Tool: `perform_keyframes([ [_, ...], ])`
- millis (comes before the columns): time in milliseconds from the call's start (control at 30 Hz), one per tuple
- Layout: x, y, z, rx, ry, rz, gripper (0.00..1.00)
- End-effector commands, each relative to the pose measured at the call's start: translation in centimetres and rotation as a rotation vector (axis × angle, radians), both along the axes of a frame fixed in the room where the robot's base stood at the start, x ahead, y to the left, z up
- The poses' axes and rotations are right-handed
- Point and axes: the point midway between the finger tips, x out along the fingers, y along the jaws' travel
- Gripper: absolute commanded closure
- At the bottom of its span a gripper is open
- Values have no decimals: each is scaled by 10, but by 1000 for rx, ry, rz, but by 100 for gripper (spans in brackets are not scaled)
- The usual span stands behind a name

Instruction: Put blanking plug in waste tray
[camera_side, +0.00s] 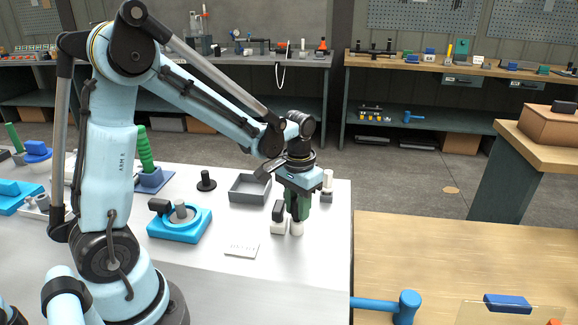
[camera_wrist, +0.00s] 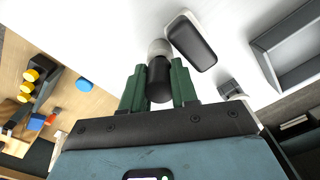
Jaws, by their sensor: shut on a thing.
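My gripper (camera_side: 297,208) is low over the white bench near its right edge. Its green fingers, also in the wrist view (camera_wrist: 158,76), are shut on the blanking plug, a short cylinder with a black body (camera_wrist: 160,82) and a pale grey end. In the side view only its pale lower end (camera_side: 297,229) shows below the fingers. I cannot tell whether it touches the bench. The waste tray, a grey open box (camera_side: 247,198), sits behind and left of my gripper. In the wrist view part of the tray (camera_wrist: 266,68) shows at upper right, and its visible floor looks empty.
A white block with a black top (camera_side: 279,224) stands close beside the plug, also near it in the wrist view (camera_wrist: 193,41). A pale cylindrical part (camera_side: 327,182) stands behind my gripper. A blue fixture (camera_side: 180,226) and a black peg (camera_side: 206,181) are further left. A card (camera_side: 241,250) lies in front.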

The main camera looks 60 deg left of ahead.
Motion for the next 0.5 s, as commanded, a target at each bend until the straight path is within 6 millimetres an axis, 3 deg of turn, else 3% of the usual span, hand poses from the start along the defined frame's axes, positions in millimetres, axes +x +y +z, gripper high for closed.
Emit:
perform_keyframes([
  [267, 0, 0, 10, 0, 0, 0, 100],
  [500, 0, 0, 35, 0, 0, 0, 100],
])
